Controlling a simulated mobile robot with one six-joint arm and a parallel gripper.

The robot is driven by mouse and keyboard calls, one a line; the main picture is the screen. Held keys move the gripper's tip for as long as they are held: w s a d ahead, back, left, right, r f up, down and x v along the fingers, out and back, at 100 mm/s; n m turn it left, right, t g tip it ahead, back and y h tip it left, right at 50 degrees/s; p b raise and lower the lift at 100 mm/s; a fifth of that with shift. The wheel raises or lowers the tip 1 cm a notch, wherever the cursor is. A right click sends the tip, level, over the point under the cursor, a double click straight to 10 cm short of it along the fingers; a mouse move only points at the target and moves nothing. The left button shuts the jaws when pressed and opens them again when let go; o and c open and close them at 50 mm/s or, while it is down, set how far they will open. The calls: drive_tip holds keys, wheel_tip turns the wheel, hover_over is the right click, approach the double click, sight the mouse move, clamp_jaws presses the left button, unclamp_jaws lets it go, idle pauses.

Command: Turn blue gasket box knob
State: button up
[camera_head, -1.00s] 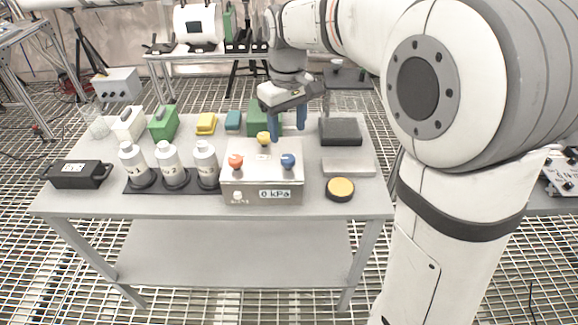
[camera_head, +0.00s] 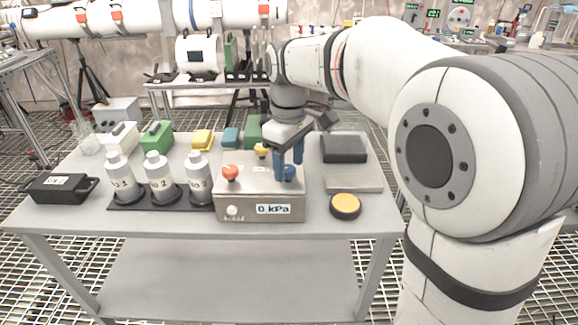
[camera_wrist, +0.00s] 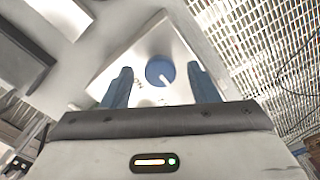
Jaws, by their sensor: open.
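The gasket box (camera_head: 245,207) is a metal box on the grey table, with a "0 kPa" label on its front. On its top are an orange knob (camera_head: 230,172), a yellow knob (camera_head: 262,150) and the blue knob (camera_head: 290,173). My gripper (camera_head: 289,170) points down at the blue knob, its blue fingers open on either side of it. In the wrist view the blue knob (camera_wrist: 160,71) with a white mark lies between the two open fingers (camera_wrist: 162,85). I cannot tell whether a finger touches it.
Three white bottles (camera_head: 160,178) stand in a black rack left of the box. A yellow-topped black disc (camera_head: 345,206) and a flat grey plate (camera_head: 352,180) lie to the right. Green, yellow and teal blocks stand behind. A black case (camera_head: 60,188) sits at the far left.

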drive_tip(key=shift+f, duration=0.3)
drive_tip(key=c, duration=1)
drive_tip(key=m+p, duration=0.2)
drive_tip(key=shift+r+m, duration=0.15)
drive_tip(key=shift+m, duration=0.25)
drive_tip(key=shift+a+m+p, duration=0.1)
drive_tip(key=shift+m+p, duration=1.2)
drive_tip(key=shift+m, duration=0.9)
